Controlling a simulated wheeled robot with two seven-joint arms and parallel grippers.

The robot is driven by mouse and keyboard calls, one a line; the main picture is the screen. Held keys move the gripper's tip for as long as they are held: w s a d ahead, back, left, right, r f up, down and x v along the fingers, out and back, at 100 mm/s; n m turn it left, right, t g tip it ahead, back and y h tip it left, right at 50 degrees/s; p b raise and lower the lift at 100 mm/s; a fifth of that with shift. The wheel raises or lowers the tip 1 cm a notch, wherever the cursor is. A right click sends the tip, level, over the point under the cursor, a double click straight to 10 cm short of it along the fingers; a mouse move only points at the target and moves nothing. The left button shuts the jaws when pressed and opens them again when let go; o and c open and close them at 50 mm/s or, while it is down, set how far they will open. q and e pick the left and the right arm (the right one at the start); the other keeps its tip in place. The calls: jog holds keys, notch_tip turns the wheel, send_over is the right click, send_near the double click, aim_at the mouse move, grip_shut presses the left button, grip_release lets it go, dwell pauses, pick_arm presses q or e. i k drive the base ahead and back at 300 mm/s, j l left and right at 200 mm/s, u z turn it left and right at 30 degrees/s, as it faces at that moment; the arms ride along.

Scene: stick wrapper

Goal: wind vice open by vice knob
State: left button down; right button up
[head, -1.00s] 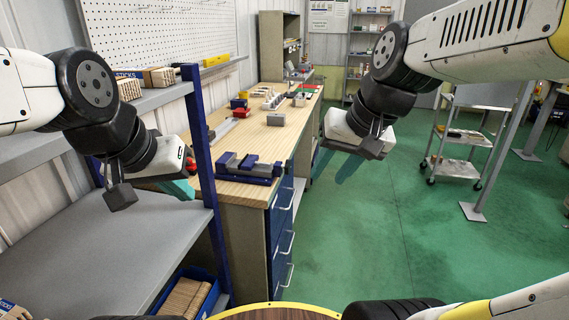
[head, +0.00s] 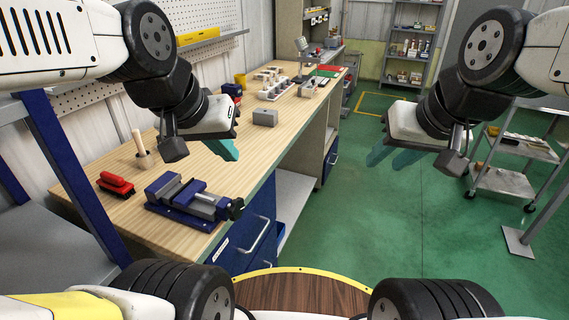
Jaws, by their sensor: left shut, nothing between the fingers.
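A blue vice (head: 185,200) with grey metal parts sits on the near end of the wooden workbench (head: 170,229). Its dark vice knob (head: 236,208) sticks out at the right end, over the bench's front edge. I cannot tell how far apart its jaws are. My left gripper (head: 226,150) has teal fingers, is shut and empty, and hangs above the bench behind the vice, apart from it. My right gripper (head: 388,155) has teal fingers and hangs over the green floor, well right of the bench. Its fingers look slightly apart, with nothing visible between them.
A red brush (head: 116,184) and a wooden holder with a stick (head: 142,150) stand left of the vice. A grey block (head: 265,117) lies further back on the bench. A blue shelf post (head: 75,180) rises at left. A metal cart (head: 512,182) stands at right; the floor between is clear.

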aim_at(236, 209)
jog(key=i+l, duration=1.75)
jog(key=i+l+u, duration=0.1)
jog(key=u, duration=0.3)
jog(key=i+l+u, duration=0.1)
jog(key=u, duration=0.35)
jog(key=l+u, duration=0.2)
jog(key=u, duration=0.2)
jog(key=l+u, duration=0.2)
jog(key=u, duration=0.2)
jog(key=i+u, duration=0.15)
jog(key=u, duration=2.2)
jog(key=i+l+u, duration=0.15)
jog(key=u, duration=0.2)
jog(key=i+l+u, duration=0.1)
jog(key=l+u, duration=0.3)
jog(key=j, duration=0.05)
